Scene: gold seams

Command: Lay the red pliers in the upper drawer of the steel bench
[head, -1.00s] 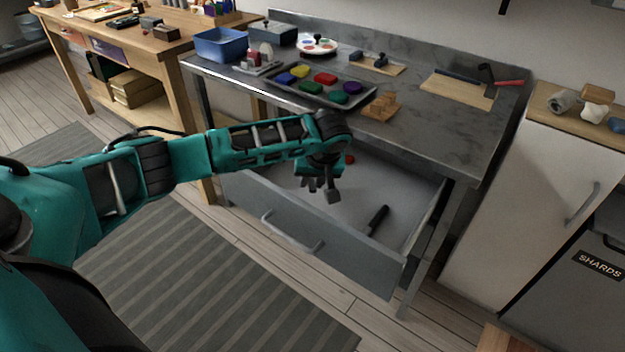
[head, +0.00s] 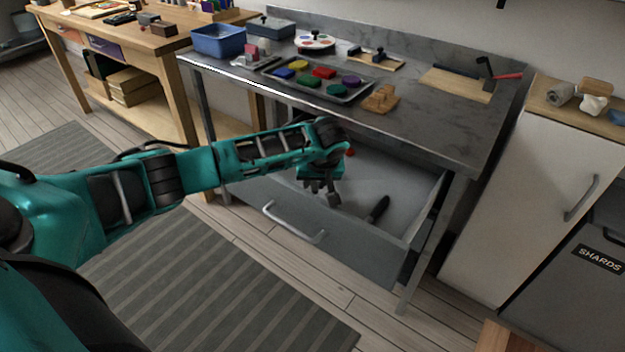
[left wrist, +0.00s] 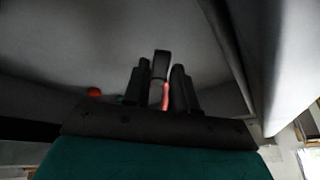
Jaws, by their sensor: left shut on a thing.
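The upper drawer (head: 340,246) of the steel bench (head: 440,120) is pulled open, its pale floor showing. My left gripper (head: 325,192) hangs over the drawer's inside, pointing down. In the left wrist view, my left gripper (left wrist: 161,95) is shut on the red pliers (left wrist: 165,97); a dark end and a red part show between the fingers. In the head view the pliers are mostly hidden by the gripper. I cannot tell whether they touch the drawer floor. My right gripper is not in view.
A dark-handled tool (head: 378,208) lies in the drawer, right of my left gripper. A small red thing (head: 349,152) lies further back; it also shows in the left wrist view (left wrist: 94,91). The drawer's right part has bare floor. The benchtop overhangs its back.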

